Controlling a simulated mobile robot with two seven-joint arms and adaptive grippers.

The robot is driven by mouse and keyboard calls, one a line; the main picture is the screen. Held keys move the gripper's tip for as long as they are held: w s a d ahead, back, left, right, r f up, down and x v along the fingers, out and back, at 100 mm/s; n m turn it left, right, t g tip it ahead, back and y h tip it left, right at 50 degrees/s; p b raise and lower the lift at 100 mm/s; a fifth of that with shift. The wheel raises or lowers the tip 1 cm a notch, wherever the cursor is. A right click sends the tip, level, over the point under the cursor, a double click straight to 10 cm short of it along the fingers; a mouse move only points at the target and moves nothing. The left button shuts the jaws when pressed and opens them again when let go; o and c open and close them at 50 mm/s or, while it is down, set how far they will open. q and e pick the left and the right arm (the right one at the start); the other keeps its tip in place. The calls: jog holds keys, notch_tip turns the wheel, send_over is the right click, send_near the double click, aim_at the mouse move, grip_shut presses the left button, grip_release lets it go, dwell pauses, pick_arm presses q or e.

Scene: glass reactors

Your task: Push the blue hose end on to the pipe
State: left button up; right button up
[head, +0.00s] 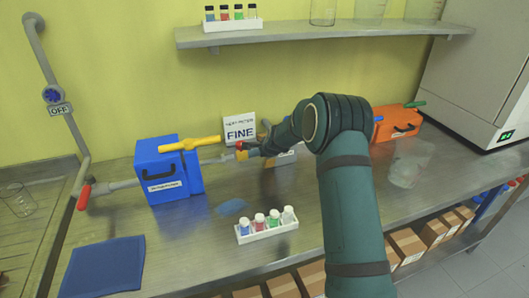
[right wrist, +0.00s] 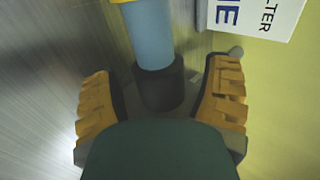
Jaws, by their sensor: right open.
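My right gripper (head: 241,150) is at the right end of a pale pipe (head: 212,158) that comes from the blue box (head: 168,172). In the right wrist view the right gripper (right wrist: 162,76) is open, with one yellow-padded finger on each side of a blue tube (right wrist: 149,34). The tube has a dark end collar (right wrist: 162,88) between the fingers, with gaps to both. A yellow edge shows at its top. I cannot tell whether this tube is the hose end or whether it sits on the pipe. My left gripper is not in view.
A sign reading FINE (head: 240,129) stands behind the gripper. A yellow handle (head: 190,144) tops the blue box. A white rack of vials (head: 267,226), a blue cloth (head: 104,267) and an orange box (head: 397,124) are on the bench. My right arm covers the middle.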

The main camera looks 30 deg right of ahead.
grip_shut()
jog(key=a+p, duration=0.1)
jog(key=w+a, duration=0.1)
jog(key=a, duration=0.1)
jog(key=shift+a+r+p, duration=0.1)
jog(key=shift+a+p, duration=0.2)
jog(key=shift+p, duration=0.1)
jog(key=shift+w+a, duration=0.1)
jog(key=shift+a, duration=0.35)
jog(key=shift+c, duration=1.6)
grip_release()
jog(key=o, duration=0.3)
jog(key=shift+a, duration=0.1)
